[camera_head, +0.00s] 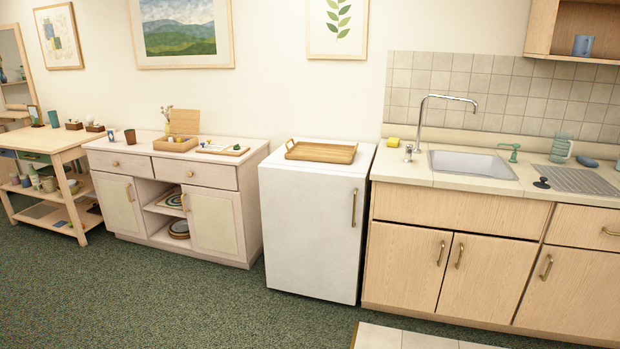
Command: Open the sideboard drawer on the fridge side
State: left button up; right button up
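The sideboard (224,155) is a pale wooden unit standing left of the white fridge (309,230). It has two drawers side by side under its top. The drawer on the fridge side (210,173) is shut, with a small round knob (189,172) on its front. The other drawer (132,165) is also shut. Below them are two cupboard doors, both shut, with open shelves between them. Neither of my grippers shows in this view.
A wooden box (176,144), a board with small things (222,150) and dark cups stand on the sideboard top. A tray (321,151) lies on the fridge. A shelved table (40,150) stands left, a sink counter (470,190) right. The green carpet (180,300) in front is clear.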

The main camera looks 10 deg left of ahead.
aim_at(208, 174)
jog(key=i+j+u, duration=0.15)
jog(key=i+u, duration=0.2)
jog(key=i, duration=0.15)
jog(key=i+u, duration=0.35)
jog(key=i, duration=0.2)
jog(key=i+l+u, duration=0.15)
jog(key=i+u, duration=0.15)
jog(key=i, duration=0.2)
jog(key=i+j, duration=0.15)
jog(key=i, duration=0.7)
jog(key=i+j, duration=0.1)
jog(key=i, duration=0.75)
jog(key=i+j+z, duration=0.3)
jog(key=i, duration=0.25)
jog(key=i+j+z, duration=0.3)
jog(key=i+j, duration=0.15)
jog(key=i, duration=0.1)
